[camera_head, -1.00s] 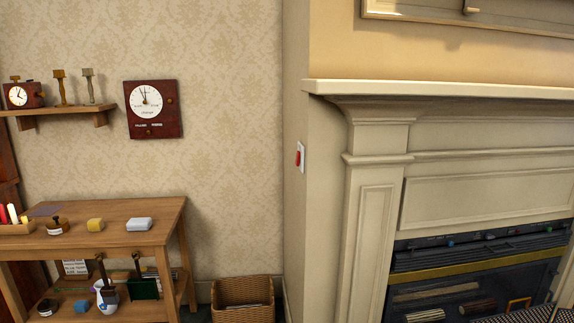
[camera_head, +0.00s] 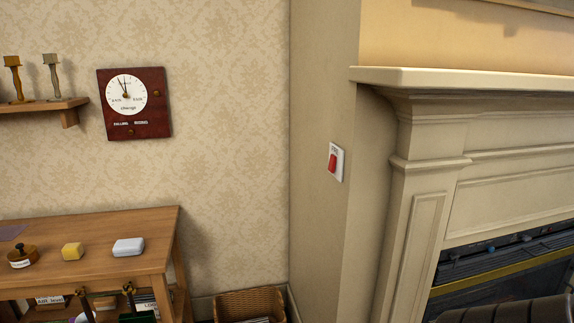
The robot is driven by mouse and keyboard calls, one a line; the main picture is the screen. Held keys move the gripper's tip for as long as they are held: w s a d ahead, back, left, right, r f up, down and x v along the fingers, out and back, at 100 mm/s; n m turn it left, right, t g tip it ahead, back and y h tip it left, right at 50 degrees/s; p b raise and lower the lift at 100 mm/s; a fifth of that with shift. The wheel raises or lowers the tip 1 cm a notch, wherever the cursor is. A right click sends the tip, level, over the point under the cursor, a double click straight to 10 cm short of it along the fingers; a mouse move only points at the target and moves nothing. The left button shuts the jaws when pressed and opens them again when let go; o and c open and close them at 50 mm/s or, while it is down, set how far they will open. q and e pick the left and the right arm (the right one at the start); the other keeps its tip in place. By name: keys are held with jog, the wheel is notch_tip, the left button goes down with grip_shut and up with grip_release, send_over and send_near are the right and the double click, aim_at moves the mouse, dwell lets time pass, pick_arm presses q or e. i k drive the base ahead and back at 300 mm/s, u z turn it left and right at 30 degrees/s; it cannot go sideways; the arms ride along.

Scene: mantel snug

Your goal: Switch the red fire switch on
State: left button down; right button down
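The red fire switch (camera_head: 332,163) is a red rocker on a white wall plate (camera_head: 339,152). It is mounted on the side wall of the chimney breast, left of the mantel. The plate has small dark lettering above the rocker, too small to read for certain. I cannot tell from here whether the switch is on or off.
The fireplace surround (camera_head: 426,200) and mantel shelf (camera_head: 450,78) stand right of the switch. A wooden table (camera_head: 90,233) with small items stands at left, and a wicker basket (camera_head: 250,304) sits on the floor beside it. A barometer (camera_head: 134,103) hangs on the papered wall.

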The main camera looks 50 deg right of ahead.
aim_at(332, 163)
jog(key=z, duration=0.35)
jog(key=i, duration=0.8)
jog(key=z, duration=1.2)
jog(key=i, duration=0.35)
jog(key=z, duration=0.35)
